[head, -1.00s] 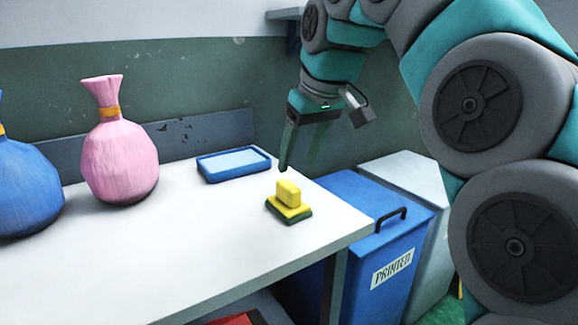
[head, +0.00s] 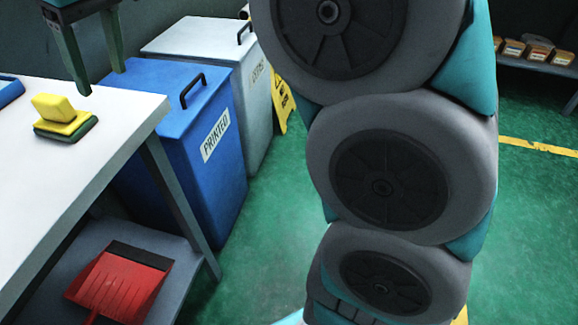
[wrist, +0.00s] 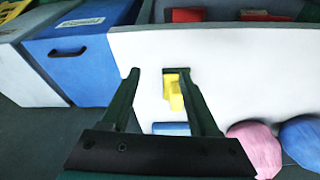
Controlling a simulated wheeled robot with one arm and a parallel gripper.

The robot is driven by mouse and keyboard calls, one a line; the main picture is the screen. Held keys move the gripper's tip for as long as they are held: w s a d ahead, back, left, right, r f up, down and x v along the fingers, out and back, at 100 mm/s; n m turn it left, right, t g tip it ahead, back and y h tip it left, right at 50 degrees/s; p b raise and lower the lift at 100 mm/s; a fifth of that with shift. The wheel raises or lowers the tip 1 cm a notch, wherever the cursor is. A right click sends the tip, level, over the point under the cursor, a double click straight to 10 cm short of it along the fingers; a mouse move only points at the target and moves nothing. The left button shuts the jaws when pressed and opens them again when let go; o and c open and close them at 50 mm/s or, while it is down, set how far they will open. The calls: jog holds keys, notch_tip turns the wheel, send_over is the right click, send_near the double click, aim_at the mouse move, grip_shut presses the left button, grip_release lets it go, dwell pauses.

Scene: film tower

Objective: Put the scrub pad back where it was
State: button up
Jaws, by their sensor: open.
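The scrub pad, a yellow block with a knob-like yellow handle and a dark green underside (head: 65,120), lies flat on the white table (head: 108,108) near its right end. It also shows in the wrist view (wrist: 175,98), between and beyond my two fingers. My gripper (head: 101,81) is open and empty, above and behind the pad in the head view, touching nothing. Its spread fingers also show in the wrist view (wrist: 160,75). A shallow blue tray (head: 9,91) is cut off at the left edge; part of it shows in the wrist view (wrist: 171,128).
A blue lidded bin (head: 200,150) marked PRINTED and a grey bin (head: 255,100) stand beside the table. A red dustpan (head: 120,285) lies on the lower shelf. Green floor is clear at right.

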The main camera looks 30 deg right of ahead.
jog(key=s+d+f+m+g+h, duration=0.1)
jog(key=s+d+f+m, duration=0.3)
jog(key=s+d+f, duration=0.5)
jog(key=s+d+f+m+g+h, duration=0.1)
jog(key=s+d+f+m+g, duration=0.2)
jog(key=s+d+f, duration=0.7)
jog(key=s+f+m, duration=0.1)
jog(key=s+f, duration=0.3)
jog(key=f, duration=0.5)
jog(key=shift+s+d, duration=0.25)
jog(key=shift+s, duration=0.15)
